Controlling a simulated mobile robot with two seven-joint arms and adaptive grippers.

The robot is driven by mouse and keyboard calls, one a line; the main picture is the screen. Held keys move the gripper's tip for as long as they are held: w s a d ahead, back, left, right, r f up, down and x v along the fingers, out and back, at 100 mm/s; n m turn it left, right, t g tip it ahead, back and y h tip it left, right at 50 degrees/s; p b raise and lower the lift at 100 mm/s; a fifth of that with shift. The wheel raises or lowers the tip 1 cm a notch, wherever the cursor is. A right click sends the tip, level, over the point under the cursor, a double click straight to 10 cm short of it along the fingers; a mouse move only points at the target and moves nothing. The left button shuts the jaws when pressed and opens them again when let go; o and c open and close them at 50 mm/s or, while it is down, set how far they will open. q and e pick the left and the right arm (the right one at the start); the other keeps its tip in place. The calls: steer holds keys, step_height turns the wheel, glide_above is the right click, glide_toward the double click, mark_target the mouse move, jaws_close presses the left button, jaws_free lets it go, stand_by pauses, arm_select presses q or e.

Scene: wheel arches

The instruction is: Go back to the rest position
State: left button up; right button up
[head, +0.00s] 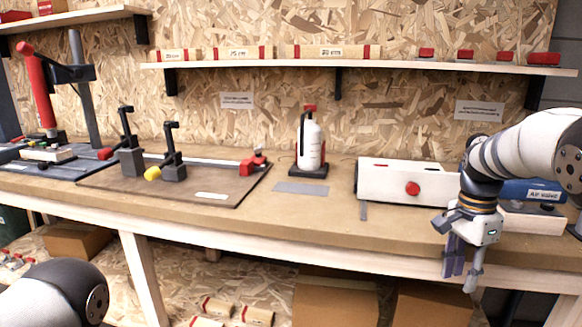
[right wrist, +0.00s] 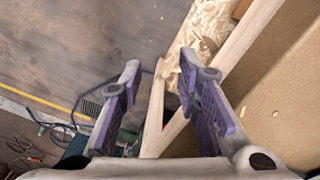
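My right gripper (head: 462,277) hangs fingers-down in front of the workbench's front edge at the right of the head view. In the right wrist view its two purple-padded fingers (right wrist: 160,75) stand apart with nothing between them, so it is open and empty. Below it the right wrist view shows the floor and a pale wooden leg of the bench. My left gripper is not in view; only a rounded link of my left arm shows at the bottom left of the head view.
The workbench (head: 300,212) carries a dark board with clamps (head: 215,185), a white bottle (head: 310,145) and a white box with a red knob (head: 385,182). A blue air-vessel unit (head: 520,189) lies behind my right arm. Cardboard boxes (head: 335,300) stand under the bench.

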steer(key=s+a+f+n+g, duration=0.15)
steer(key=s+f+n, duration=0.25)
steer(key=s+f, duration=0.7)
steer(key=s+a+f+n, duration=0.2)
steer(key=s+f+n, duration=0.1)
steer(key=s+f, duration=0.9)
steer(key=s+a+n, duration=0.3)
steer(key=s+n, duration=0.1)
steer(key=s, duration=0.7)
steer(key=s+a+f+n, duration=0.1)
steer(key=s+a+n, duration=0.3)
steer(key=s, duration=0.8)
steer(key=shift+a+y, duration=0.2)
steer(key=shift+y, duration=0.1)
steer(key=shift+f, duration=0.1)
